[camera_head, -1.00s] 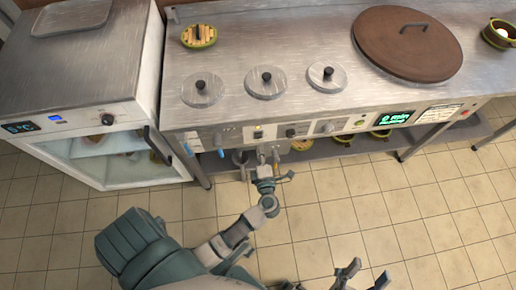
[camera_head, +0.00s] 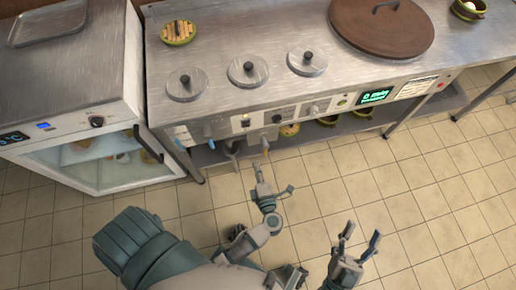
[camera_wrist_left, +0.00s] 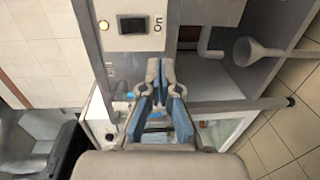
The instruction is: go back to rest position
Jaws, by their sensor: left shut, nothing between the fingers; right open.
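My left gripper (camera_head: 258,170) is over the tiled floor in front of the counter in the head view. Its fingers are together and empty, and they also show in the left wrist view (camera_wrist_left: 160,78). They point toward the counter's front panel, apart from it in the head view. My right gripper (camera_head: 361,234) is at the lower right of the head view over the floor. Its two fingers are spread, with nothing between them.
The steel counter (camera_head: 215,38) carries several small knobbed lids and a large brown lid (camera_head: 383,28). A glass-fronted cooler (camera_head: 70,95) stands at the left. Bowls sit on the low shelf under the counter. The tiled floor (camera_head: 440,200) is open at the right.

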